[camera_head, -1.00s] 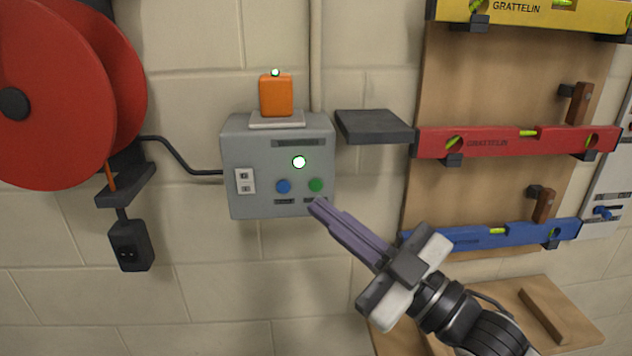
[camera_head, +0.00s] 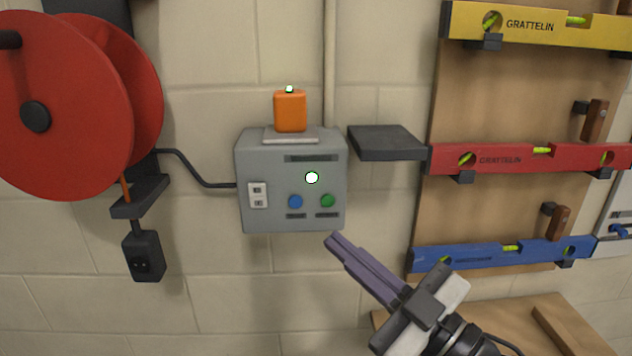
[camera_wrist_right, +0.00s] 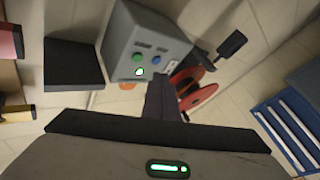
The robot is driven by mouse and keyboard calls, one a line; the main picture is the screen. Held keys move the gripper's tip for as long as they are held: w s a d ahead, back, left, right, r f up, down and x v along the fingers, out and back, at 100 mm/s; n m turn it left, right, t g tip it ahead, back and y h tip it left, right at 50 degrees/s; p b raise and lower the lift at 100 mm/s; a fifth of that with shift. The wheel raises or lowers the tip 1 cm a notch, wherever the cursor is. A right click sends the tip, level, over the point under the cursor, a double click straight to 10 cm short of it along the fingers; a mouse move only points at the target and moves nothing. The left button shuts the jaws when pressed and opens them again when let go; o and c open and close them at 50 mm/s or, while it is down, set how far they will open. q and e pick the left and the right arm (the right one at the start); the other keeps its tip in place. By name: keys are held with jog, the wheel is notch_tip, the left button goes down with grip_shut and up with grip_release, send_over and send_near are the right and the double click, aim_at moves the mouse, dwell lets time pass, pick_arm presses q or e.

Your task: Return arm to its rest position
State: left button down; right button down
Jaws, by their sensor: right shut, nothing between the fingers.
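My right gripper (camera_head: 332,240) is shut and empty, its purple-grey fingers pointing up and left in the head view. Its tips are just below the lower right corner of a grey control box (camera_head: 262,220) on the wall, seemingly apart from it. The box has a blue button (camera_head: 295,201), a green button (camera_head: 327,200) and a lit white-green lamp (camera_head: 312,177). In the right wrist view the fingers (camera_wrist_right: 160,95) show in front of the same box (camera_wrist_right: 135,35). My left gripper is not in view.
An orange device (camera_head: 290,112) stands on the box. A dark shelf (camera_head: 385,142) juts out right of it. A red reel (camera_head: 80,110) hangs left. Yellow (camera_head: 550,24), red (camera_head: 510,158) and blue (camera_head: 480,256) spirit levels hang on a board at right. Wall below the box is clear.

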jog(key=s+d+f+m+g+h, duration=0.15)
jog(key=f+m+h, duration=0.25)
jog(key=f, duration=0.8)
jog(key=s+d+f+m+h, duration=0.1)
jog(key=d+f+m+h, duration=0.2)
jog(key=f, duration=0.8)
jog(key=s+d+f+m+g+h, duration=0.2)
jog(key=s+f, duration=0.6)
jog(key=f, duration=0.2)
jog(key=s+d+f+m+g+h, duration=0.2)
jog(key=s+f+g, duration=0.1)
jog(key=s+f, duration=0.5)
notch_tip(320, 180, down, 2)
jog(key=shift+s+d+g+p, duration=0.2)
jog(key=shift+d+g+p, duration=0.05)
jog(key=shift+g+p, duration=0.1)
